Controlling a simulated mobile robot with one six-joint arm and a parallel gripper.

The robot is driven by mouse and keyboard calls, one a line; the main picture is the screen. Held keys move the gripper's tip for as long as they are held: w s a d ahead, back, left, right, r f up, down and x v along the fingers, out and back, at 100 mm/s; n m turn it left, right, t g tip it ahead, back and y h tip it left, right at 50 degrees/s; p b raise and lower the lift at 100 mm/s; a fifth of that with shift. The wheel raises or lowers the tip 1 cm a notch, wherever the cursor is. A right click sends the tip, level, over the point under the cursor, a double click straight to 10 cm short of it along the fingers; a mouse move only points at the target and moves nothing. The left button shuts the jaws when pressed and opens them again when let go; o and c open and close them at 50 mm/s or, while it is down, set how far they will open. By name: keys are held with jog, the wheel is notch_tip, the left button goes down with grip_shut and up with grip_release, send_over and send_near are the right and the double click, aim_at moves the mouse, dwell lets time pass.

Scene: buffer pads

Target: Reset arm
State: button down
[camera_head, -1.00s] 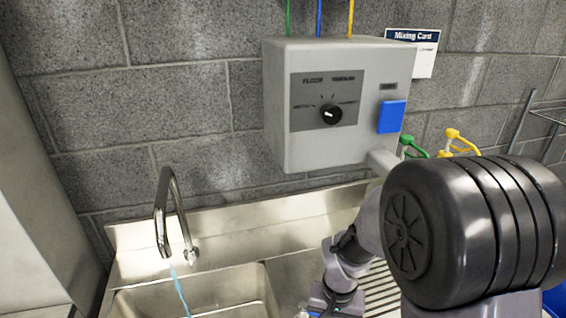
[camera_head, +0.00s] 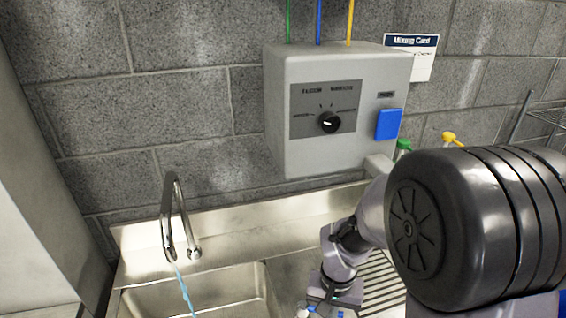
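My arm reaches in from the right, its large dark joint covering the lower right of the head view. The arm bends down to my gripper (camera_head: 326,309) at the bottom edge, over the sink's right side. Only the upper part of the gripper shows, so its fingers and anything between them are cut off. Small blue and white parts show at the bottom edge there, and I cannot tell whether they belong to the gripper or to an object.
A grey dispenser box (camera_head: 290,150) with a black dial (camera_head: 329,122) and blue button (camera_head: 389,124) hangs on the wall. A curved faucet (camera_head: 168,215) stands behind the steel sink basin (camera_head: 200,283). Green (camera_head: 403,145) and yellow (camera_head: 449,137) caps stand partly behind my arm.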

jog(key=s+r+m+t+y+b, duration=0.1)
jog(key=s+r+t+b, duration=0.3)
jog(key=s+r, duration=0.9)
notch_tip(320, 180, up, 3)
jog(key=shift+a+r+m+t+y+b, duration=0.15)
jog(key=shift+a+m+t+y+b, duration=0.25)
jog(key=shift+t, duration=0.5)
jog(key=shift+d, duration=0.15)
dwell(2.1)
